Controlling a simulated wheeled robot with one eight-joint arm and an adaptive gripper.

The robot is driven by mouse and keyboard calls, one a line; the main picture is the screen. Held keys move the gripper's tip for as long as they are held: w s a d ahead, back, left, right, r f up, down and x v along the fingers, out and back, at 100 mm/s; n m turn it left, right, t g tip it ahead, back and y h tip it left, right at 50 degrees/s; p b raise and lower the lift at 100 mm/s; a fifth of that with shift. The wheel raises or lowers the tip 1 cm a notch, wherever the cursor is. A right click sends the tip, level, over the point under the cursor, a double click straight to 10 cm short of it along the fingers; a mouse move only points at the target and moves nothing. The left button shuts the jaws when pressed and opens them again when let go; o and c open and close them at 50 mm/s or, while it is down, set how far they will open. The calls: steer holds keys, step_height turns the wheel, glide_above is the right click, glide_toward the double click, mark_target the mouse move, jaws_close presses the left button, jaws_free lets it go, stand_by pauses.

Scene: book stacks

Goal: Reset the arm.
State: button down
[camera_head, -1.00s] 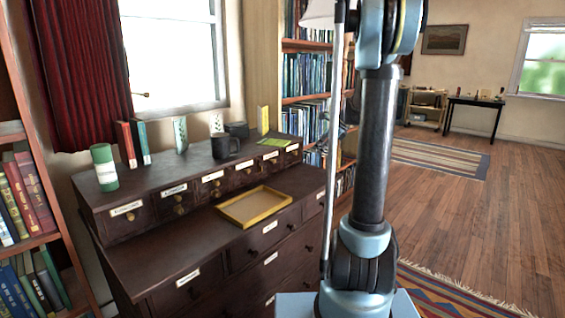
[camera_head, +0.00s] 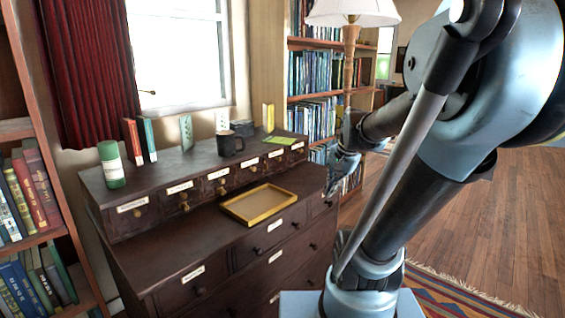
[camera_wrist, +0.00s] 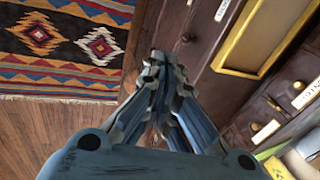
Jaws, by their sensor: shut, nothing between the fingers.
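My arm (camera_head: 430,165) fills the right of the head view, folded with its lower column tilted to the right. My gripper (camera_head: 331,188) hangs fingers-down just off the right end of the dark drawer cabinet (camera_head: 175,245). In the wrist view my gripper (camera_wrist: 161,68) has its fingers together, with nothing held. Whether it touches the cabinet cannot be told from the head view, but the wrist view shows floor and cabinet drawers beyond the fingertips.
A yellow tray (camera_head: 259,204) lies on the cabinet's lower top. A green cylinder (camera_head: 111,164), a black mug (camera_head: 230,144) and several upright books stand on its upper shelf. A lamp (camera_head: 352,14) and bookcase (camera_head: 316,82) stand behind. Open floor (camera_head: 500,210) lies right.

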steer(key=s+d+f+n+h, duration=0.2)
steer(key=s+f+n, duration=0.5)
steer(key=s, duration=0.5)
steer(key=shift+s+d+f+n+g, duration=0.4)
steer(key=shift+f, duration=0.25)
